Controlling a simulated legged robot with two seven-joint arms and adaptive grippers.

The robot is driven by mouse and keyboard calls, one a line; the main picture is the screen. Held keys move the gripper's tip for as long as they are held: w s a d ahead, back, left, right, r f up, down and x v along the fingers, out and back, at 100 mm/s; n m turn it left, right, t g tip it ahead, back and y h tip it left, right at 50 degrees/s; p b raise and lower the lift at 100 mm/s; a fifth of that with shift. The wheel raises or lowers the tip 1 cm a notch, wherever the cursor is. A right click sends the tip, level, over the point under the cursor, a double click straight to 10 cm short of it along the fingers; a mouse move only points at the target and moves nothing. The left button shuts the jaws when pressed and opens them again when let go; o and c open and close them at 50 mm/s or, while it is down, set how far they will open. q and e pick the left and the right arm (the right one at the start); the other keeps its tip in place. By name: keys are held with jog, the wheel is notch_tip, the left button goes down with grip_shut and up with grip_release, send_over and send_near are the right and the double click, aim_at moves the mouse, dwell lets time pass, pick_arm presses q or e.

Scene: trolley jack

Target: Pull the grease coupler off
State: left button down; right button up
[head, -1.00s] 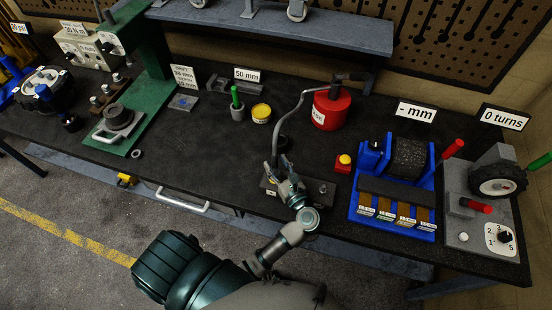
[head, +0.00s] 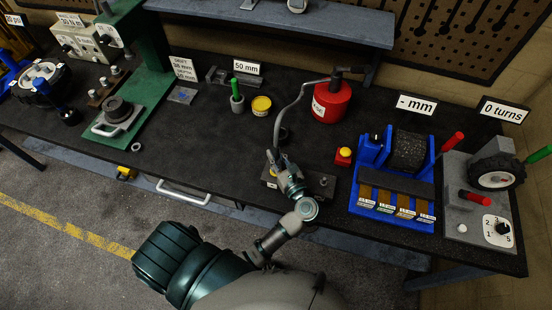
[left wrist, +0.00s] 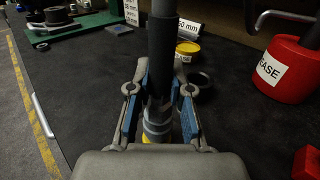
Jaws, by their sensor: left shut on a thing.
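A red grease pot (head: 331,103) with a pump on top stands at the back of the bench, and it also shows in the left wrist view (left wrist: 284,68). A grey hose (head: 281,112) curves from it down to the coupler. My left gripper (head: 280,165) is shut on the grease coupler, which stands upright between its blue finger pads in the left wrist view (left wrist: 159,108). My right gripper is not in view.
A red box with a yellow button (head: 344,155) and a blue roller stand (head: 397,180) are to the right. A yellow tin (head: 261,106) and a grey cup with a green handle (head: 237,101) stand behind.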

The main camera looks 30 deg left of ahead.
aim_at(278, 151)
pick_arm(q)
jog(key=shift+d+r+p, duration=0.1)
jog(key=shift+r+p, duration=0.9)
jog(key=shift+r, duration=1.15)
jog(key=shift+r+p, duration=1.2)
jog(key=shift+r, duration=0.4)
jog(key=shift+r+p, duration=0.5)
jog(key=shift+r, duration=0.4)
